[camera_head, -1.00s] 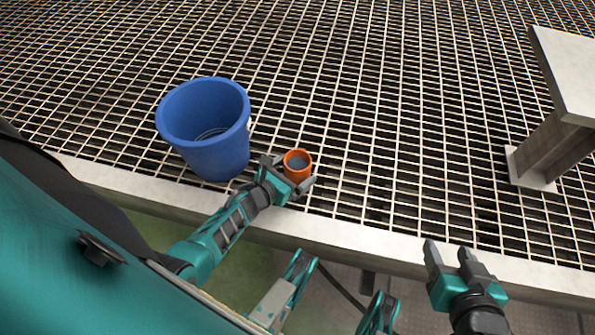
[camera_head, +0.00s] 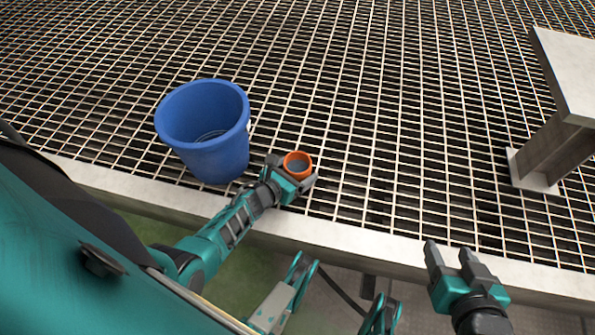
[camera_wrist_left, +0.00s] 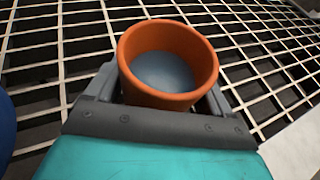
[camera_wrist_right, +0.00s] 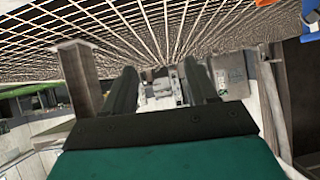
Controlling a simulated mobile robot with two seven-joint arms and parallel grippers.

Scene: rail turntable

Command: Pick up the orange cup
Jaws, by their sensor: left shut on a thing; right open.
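The orange cup (camera_head: 297,163) is upright with its open top facing up and a grey-blue inside. My left gripper (camera_head: 290,176) is shut on it, with a finger on either side. In the left wrist view the cup (camera_wrist_left: 168,62) sits between the two fingers, and its lower part is hidden by the gripper. I cannot tell whether its base touches the grating. My right gripper (camera_head: 450,254) is open and empty at the lower right, near the platform's edge, and its spread fingers also show in the right wrist view (camera_wrist_right: 165,88).
A blue bucket (camera_head: 215,158) stands on the metal grating (camera_head: 350,90) just left of the cup. A grey steel post with a flat top (camera_head: 566,75) stands at the right. A pale edge beam (camera_head: 340,238) runs along the front. The middle of the grating is clear.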

